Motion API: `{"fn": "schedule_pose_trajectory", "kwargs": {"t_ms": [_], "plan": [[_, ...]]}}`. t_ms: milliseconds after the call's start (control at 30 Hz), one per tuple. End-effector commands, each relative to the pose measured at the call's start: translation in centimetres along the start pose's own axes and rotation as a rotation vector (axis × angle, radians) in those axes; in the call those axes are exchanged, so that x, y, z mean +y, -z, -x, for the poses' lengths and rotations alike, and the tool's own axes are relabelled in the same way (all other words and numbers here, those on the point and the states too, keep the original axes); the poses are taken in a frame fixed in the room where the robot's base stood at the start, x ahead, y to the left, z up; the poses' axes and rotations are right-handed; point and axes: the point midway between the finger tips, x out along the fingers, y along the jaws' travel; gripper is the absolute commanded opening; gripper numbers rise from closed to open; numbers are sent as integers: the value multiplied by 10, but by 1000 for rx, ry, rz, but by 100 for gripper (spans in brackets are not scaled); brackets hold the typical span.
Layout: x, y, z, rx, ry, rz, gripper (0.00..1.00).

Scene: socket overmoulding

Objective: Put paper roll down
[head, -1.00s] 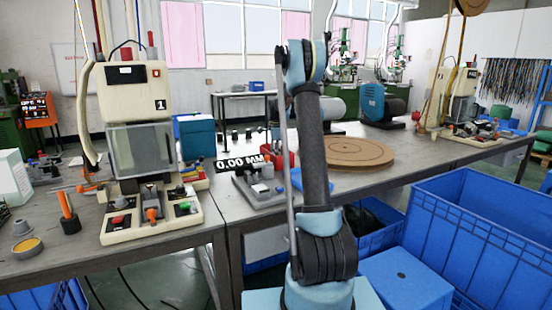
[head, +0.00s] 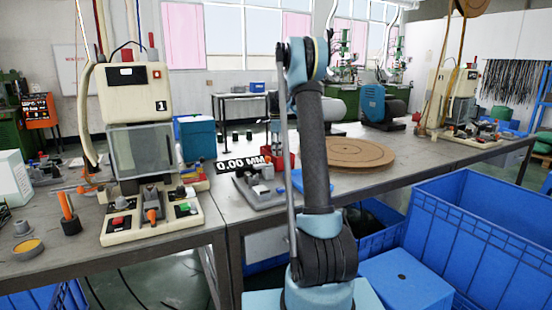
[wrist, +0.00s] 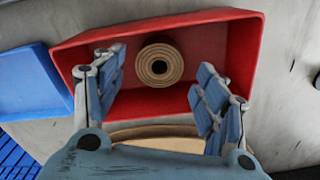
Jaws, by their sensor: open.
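A tan paper roll (wrist: 144,62) stands on end inside a red bin (wrist: 240,52) in the wrist view, with its dark round hole facing the camera. My gripper (wrist: 161,66) is open, with one blue-padded finger on each side of the roll and a visible gap to both. Nothing is held between the fingers. In the head view my arm hides the gripper and the roll, and only a bit of the red bin (head: 266,149) shows.
A blue tray (wrist: 35,85) lies left of the bin. A round brown disc (head: 358,152) lies on the table, right of my arm. Machine 1 (head: 133,95) stands at the left. Large blue crates (head: 480,225) stand at the right, below table height.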

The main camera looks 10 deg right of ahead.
Motion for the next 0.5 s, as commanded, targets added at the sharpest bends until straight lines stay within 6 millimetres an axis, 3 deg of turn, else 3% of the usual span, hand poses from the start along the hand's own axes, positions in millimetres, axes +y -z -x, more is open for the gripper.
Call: {"fn": "schedule_pose_trajectory", "kwargs": {"t_ms": [200,500], "plan": [[0,0,43,0,0,-1,66],[0,1,75,0,0,-1,66]]}}
